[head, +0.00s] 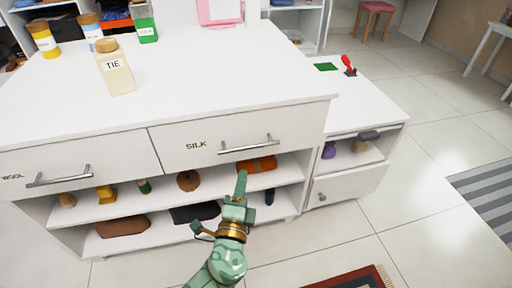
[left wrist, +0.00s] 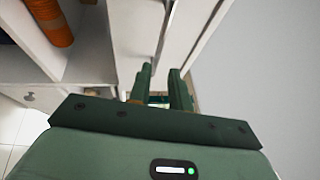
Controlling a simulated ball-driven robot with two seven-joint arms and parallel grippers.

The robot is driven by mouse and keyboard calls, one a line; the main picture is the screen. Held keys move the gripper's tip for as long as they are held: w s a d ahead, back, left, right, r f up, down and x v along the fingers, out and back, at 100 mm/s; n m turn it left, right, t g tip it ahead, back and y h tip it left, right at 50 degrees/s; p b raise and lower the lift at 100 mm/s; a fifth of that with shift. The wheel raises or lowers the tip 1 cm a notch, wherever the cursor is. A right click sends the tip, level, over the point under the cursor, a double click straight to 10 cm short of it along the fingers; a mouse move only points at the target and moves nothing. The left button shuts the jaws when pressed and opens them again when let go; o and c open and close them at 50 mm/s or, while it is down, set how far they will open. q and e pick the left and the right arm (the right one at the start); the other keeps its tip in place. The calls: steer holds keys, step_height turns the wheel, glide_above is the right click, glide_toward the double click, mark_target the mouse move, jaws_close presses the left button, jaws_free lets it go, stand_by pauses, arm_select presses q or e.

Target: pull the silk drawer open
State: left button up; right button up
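The SILK drawer (head: 225,137) is the right one of two in the white counter's front, and its front looks flush with the counter. Its silver bar handle (head: 249,145) runs along the front, right of the SILK label. My left gripper (head: 241,176) is just below the handle, in front of the shelf opening. In the left wrist view its two fingers (left wrist: 160,75) stand apart with a gap between them, close to white panels. I see nothing clearly held, and I cannot make out the handle there. My right gripper is not in view.
The WOOL drawer (head: 80,168) is on the left. Below the drawers are shelves with an orange roll (head: 257,164), a brown ball (head: 188,181) and a brown bag (head: 122,225). A TIE bottle (head: 115,70) stands on top. A lower cabinet (head: 345,185) adjoins on the right.

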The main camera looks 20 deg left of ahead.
mark_target(249, 148)
arm_select(q)
steer(key=b+x, duration=0.1)
steer(key=x, duration=1)
steer(key=shift+a+f, duration=0.1)
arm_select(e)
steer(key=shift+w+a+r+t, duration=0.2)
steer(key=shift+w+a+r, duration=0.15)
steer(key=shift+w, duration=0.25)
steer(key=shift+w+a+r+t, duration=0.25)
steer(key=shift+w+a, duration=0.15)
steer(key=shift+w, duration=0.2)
arm_select(q)
jaws_close()
